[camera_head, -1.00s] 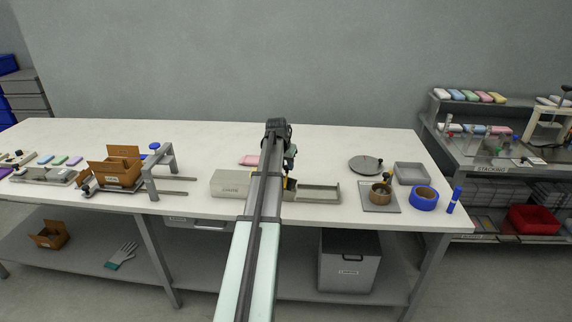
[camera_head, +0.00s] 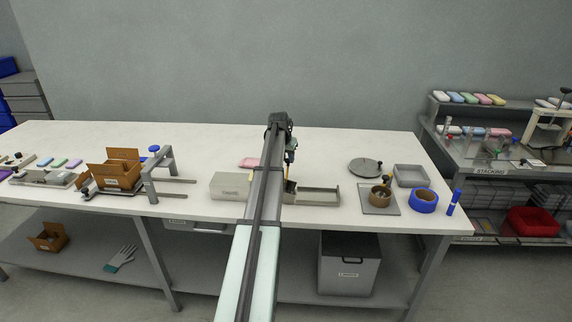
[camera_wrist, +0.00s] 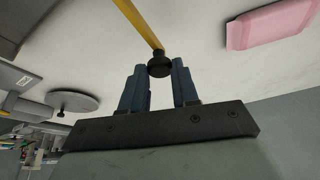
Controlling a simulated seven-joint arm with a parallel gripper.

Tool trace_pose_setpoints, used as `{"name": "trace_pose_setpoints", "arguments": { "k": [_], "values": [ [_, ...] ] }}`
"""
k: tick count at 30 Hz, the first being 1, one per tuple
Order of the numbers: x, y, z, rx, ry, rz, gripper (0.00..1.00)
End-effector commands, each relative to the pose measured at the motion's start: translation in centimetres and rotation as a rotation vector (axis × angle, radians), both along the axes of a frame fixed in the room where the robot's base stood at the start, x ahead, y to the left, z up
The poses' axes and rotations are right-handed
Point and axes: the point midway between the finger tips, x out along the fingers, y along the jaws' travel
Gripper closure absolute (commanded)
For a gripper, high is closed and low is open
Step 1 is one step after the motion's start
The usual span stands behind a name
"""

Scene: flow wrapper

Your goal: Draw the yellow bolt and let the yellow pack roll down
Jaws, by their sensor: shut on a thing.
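The yellow bolt (camera_wrist: 138,24) is a slim bar with a black round knob (camera_wrist: 159,66) in the wrist view. My gripper (camera_wrist: 158,70) has its blue fingers on either side of this knob and is shut on it. In the head view my gripper (camera_head: 290,154) is above the bench, with a bit of the yellow bolt (camera_head: 286,172) below it. The bolt stands over the left end of a grey open tray (camera_head: 318,204). My arm hides much of this spot. I cannot make out a yellow pack there.
A grey box (camera_head: 229,186) stands left of my arm, with a pink pack (camera_head: 250,162) behind it. To the right are a round plate (camera_head: 365,171), brown tape (camera_head: 380,199), blue tape (camera_head: 424,207) and a shallow grey bin (camera_head: 410,182). The back of the bench is clear.

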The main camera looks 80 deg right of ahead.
Motion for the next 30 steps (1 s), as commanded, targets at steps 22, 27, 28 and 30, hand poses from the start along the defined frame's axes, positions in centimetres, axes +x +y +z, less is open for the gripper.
{"name": "trace_pose_setpoints", "arguments": {
  "k": [22,27,28,30],
  "values": [
    [-0.01,-1.83,0.03,-0.002,0.000,0.000,0.44],
    [0.00,-1.75,0.05,-0.001,0.000,0.000,0.44],
    [0.01,-1.72,0.10,-0.001,0.000,0.000,0.44],
    [0.05,-1.59,0.40,-0.001,0.000,0.000,0.44]
  ]
}}
